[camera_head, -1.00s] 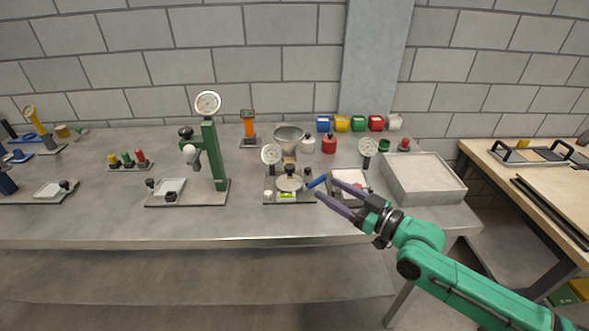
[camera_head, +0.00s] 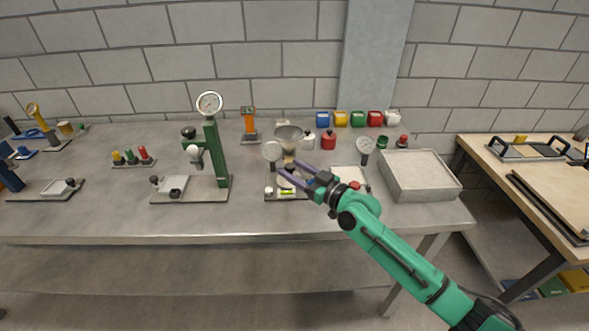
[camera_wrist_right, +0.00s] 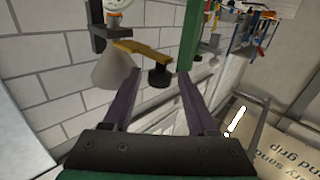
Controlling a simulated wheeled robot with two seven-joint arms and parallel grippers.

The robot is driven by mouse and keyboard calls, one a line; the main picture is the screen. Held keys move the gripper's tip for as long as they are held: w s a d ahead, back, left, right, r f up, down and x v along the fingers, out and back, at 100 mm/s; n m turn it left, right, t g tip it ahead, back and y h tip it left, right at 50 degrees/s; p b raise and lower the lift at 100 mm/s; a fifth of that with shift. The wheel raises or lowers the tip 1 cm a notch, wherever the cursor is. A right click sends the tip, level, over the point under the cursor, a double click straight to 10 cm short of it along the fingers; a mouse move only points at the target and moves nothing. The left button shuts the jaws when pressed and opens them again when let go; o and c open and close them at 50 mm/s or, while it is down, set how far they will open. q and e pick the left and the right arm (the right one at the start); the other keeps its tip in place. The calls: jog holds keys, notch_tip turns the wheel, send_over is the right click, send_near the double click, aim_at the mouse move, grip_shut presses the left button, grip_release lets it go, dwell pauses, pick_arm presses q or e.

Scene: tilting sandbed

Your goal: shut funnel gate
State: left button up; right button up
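The grey funnel (camera_head: 288,134) stands over a small base plate (camera_head: 283,197) on the bench, beside a round dial (camera_head: 272,151). My right gripper (camera_head: 287,168) reaches in from the right, just in front of and below the funnel, hiding part of this station. In the wrist view a pale cone, apparently the funnel (camera_wrist_right: 111,68), shows beside a brass-coloured bar (camera_wrist_right: 143,48) with a black knob (camera_wrist_right: 159,74), possibly the gate's lever. The open fingers lie on either side of the knob in the picture; contact cannot be told. My left gripper is out of view.
A green column stand (camera_head: 216,150) with a dial is left of the funnel. A grey sand tray (camera_head: 420,200) lies to the right. The front bench edge is clear.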

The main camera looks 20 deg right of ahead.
grip_shut()
dwell(1.2)
